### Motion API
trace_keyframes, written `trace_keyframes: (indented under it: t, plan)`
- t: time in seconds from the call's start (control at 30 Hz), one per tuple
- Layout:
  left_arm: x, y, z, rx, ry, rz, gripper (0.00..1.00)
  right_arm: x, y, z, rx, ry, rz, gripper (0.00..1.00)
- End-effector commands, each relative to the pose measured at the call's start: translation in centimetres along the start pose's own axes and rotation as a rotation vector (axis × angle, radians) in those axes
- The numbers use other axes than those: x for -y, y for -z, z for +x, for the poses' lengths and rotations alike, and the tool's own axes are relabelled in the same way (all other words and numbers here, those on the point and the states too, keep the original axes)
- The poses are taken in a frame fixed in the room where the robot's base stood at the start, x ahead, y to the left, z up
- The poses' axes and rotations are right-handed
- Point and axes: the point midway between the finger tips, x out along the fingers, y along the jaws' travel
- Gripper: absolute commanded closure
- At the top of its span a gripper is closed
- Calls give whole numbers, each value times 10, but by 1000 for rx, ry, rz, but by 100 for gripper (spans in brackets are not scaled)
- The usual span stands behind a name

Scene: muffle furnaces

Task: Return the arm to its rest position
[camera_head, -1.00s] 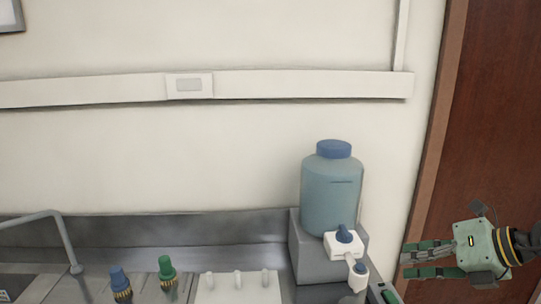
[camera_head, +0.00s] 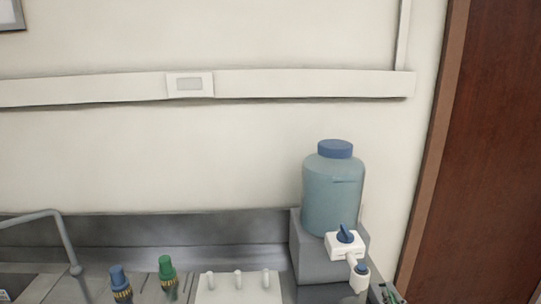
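Neither of my grippers can be made out in the head view. The right side, in front of the brown door (camera_head: 492,150), is clear of any arm. The left side also shows no arm. A small dark and green shape (camera_head: 388,292) is cut off at the bottom edge, right of the jug's spigot; I cannot tell what it is.
A blue-capped jug (camera_head: 332,195) with a white spigot (camera_head: 346,245) stands on a grey block (camera_head: 312,258) at the back right. A blue tap (camera_head: 120,282), a green tap (camera_head: 167,272), a white rack (camera_head: 238,290) and a curved faucet (camera_head: 62,228) line the counter.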

Motion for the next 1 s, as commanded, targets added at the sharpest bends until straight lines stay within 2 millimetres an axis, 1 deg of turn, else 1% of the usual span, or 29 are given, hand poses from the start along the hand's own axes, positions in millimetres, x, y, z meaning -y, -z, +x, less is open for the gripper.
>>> trace_keyframes:
  t: [0.03,0.07,0.1,0.17,0.2,0.23,0.3,0.37,0.4,0.47,0.5,0.67,0.7,0.8,0.87,0.97,1.0]
  plan:
    - [0,1,0,-2,0,0,70,20,-31,-16,130,45,75,100]
    - [0,1,0,-2,0,0,70,32,-48,-26,204,72,111,100]
    - [0,2,0,-3,0,0,70,48,-69,-40,299,112,154,100]
    - [0,2,0,-4,0,0,70,71,-93,-64,424,170,206,100]
    - [0,3,0,-4,0,0,70,84,-106,-79,495,208,235,100]
    - [0,3,0,-5,0,-1,70,94,-114,-91,546,235,255,100]
    - [0,4,0,-6,0,-1,70,113,-129,-116,644,294,291,100]
    - [0,4,0,-6,0,-1,70,128,-138,-136,719,342,317,100]
    - [0,4,0,-6,0,-1,70,136,-143,-150,764,372,331,100]
    - [0,4,0,-6,1,-2,70,148,-148,-168,824,416,351,100]
    - [0,4,0,-6,1,-2,70,156,-151,-181,863,447,364,100]
    - [1,4,0,-7,1,-2,70,182,-156,-230,1002,562,407,100]
    - [1,4,2,-7,1,-2,70,190,-168,-222,1003,560,400,100]
    - [1,4,4,-7,1,-3,70,209,-189,-211,1010,562,395,100]
    - [1,4,5,-7,1,-3,70,221,-203,-206,1016,564,393,100]
    - [1,4,8,-7,2,-3,70,243,-229,-198,1028,569,389,100]
    - [1,4,9,-7,2,-3,70,253,-241,-195,1032,572,388,100]
